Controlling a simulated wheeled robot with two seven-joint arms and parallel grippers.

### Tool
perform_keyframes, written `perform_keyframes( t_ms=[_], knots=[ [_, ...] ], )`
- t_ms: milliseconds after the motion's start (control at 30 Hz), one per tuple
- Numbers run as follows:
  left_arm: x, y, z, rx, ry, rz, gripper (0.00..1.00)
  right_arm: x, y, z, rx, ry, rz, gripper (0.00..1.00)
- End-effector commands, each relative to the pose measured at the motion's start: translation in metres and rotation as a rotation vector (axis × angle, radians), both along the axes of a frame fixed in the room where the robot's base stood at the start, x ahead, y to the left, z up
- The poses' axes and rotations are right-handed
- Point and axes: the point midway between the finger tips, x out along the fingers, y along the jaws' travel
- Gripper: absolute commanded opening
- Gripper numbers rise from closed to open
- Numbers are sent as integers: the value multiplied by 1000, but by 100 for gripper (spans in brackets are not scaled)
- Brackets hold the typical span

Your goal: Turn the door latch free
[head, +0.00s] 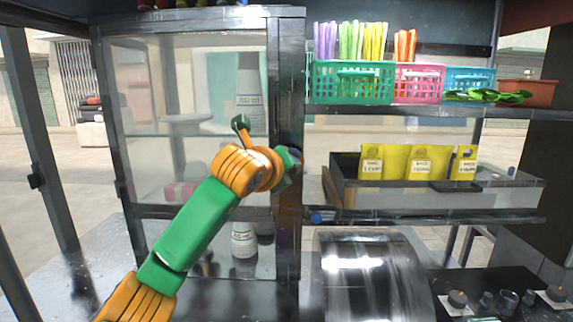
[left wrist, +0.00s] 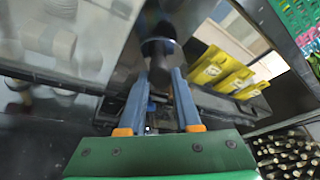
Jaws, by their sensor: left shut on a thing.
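The glass-fronted cabinet (head: 286,90) stands left of centre in the head view, with a dark metal frame. My left gripper (head: 294,172) is at the right upright of this frame, about halfway up, partly hidden by my own wrist. In the left wrist view, a dark, rounded latch (left wrist: 159,56) sticks out from the dark upright. The blue fingers of my left gripper (left wrist: 160,80) are on either side of the latch, shut on it. The latch is hidden behind my wrist in the head view, and its exact angle cannot be told. My right gripper is not in view.
Right of the cabinet, a shelf holds green (head: 340,95), pink (head: 418,92) and blue baskets. Below, a tray (head: 450,197) holds yellow packets (head: 420,162). A shiny curved metal cover (head: 370,275) stands low at centre right. Bottles stand behind the glass.

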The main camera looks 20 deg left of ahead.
Motion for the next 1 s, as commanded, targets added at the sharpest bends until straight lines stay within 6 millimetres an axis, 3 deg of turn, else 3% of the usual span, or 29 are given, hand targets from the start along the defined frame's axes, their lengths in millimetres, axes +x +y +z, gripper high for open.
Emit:
perform_keyframes(
  t_ms=[600, 1000],
  knots=[
    [1, -3, 5, 516, 143, 1, 0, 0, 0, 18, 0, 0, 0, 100],
    [1, -3, 3, 685, 193, 1, 0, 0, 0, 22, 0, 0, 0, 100]
  ],
)
